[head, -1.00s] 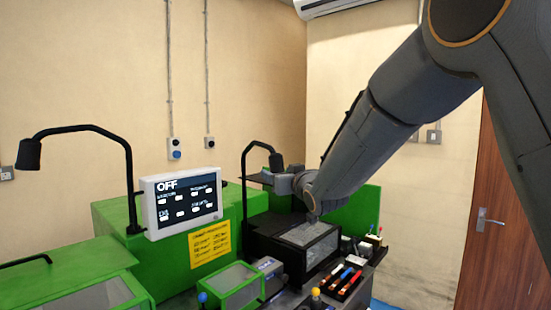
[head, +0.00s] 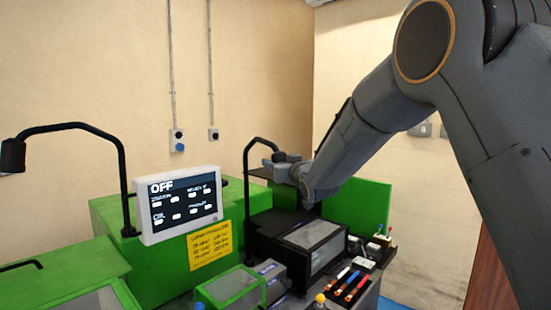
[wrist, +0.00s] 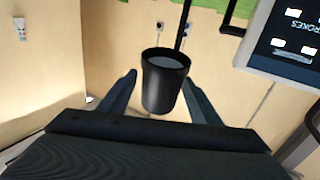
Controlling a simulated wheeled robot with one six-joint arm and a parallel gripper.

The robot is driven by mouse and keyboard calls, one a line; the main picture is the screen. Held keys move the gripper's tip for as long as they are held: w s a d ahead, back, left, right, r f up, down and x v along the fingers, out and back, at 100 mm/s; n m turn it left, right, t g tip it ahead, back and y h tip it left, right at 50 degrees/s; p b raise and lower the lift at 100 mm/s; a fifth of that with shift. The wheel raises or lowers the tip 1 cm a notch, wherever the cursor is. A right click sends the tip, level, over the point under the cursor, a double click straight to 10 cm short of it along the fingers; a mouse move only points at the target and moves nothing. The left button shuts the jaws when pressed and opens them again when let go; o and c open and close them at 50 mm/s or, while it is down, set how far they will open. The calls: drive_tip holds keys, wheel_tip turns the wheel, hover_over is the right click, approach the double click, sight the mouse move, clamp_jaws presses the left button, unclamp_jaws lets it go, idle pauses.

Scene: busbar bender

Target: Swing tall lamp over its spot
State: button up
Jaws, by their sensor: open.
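A black gooseneck lamp (head: 247,190) stands right of the display panel in the head view, and its arm bends over to the right. My gripper (head: 277,163) is at that lamp's head, which it partly hides. In the wrist view, a black cup-shaped lamp head (wrist: 165,88) sits between the two open fingers of my gripper (wrist: 160,77). Gaps show on both sides, and I see no firm grip. A second black gooseneck lamp (head: 122,175) stands left of the panel, its head (head: 13,155) hanging at the far left. I cannot tell which lamp is taller.
The display panel (head: 180,203) reads OFF and stands on the green machine (head: 110,215). A dark box with a clear window (head: 310,235) lies below my gripper. A green panel (head: 360,212) stands behind it. Small coloured levers (head: 353,283) are at the lower right.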

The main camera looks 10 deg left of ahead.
drive_tip(key=shift+p+x, duration=0.45)
drive_tip(key=shift+x, duration=0.85)
drive_tip(key=shift+a, duration=0.1)
